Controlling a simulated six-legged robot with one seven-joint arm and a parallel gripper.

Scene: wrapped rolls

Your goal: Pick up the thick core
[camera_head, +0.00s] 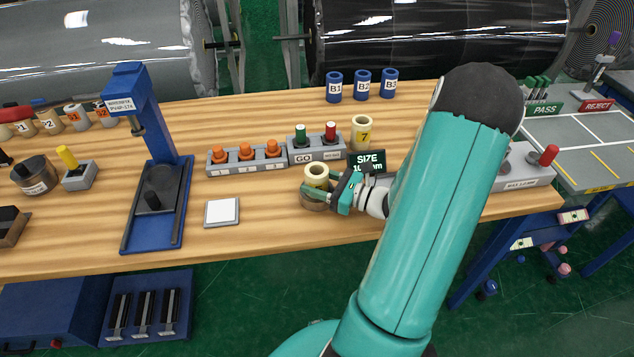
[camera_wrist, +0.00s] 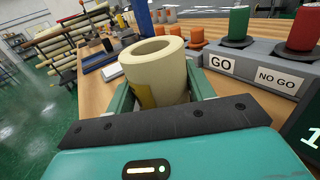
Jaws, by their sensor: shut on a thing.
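A cream, thick-walled hollow core (camera_head: 316,177) stands upright between the fingers of my gripper (camera_head: 322,192), near the middle of the bench. In the wrist view the same core (camera_wrist: 158,70) fills the space between the two green fingers, with a yellow patch low on its side. My gripper (camera_wrist: 160,98) is shut on it. A round brown piece (camera_head: 312,204) shows just under the core; I cannot tell whether the core touches it. A second cream core (camera_head: 361,133) with a yellow label reading 7 stands behind, apart from my gripper.
A GO / NO GO gauge block (camera_head: 312,151) and a row of orange plugs (camera_head: 247,158) stand behind. A dark SIZE sign (camera_head: 367,161) is close to my gripper's right. A white square pad (camera_head: 222,212) and blue press (camera_head: 154,195) stand left. Blue cores (camera_head: 362,85) stand at the back.

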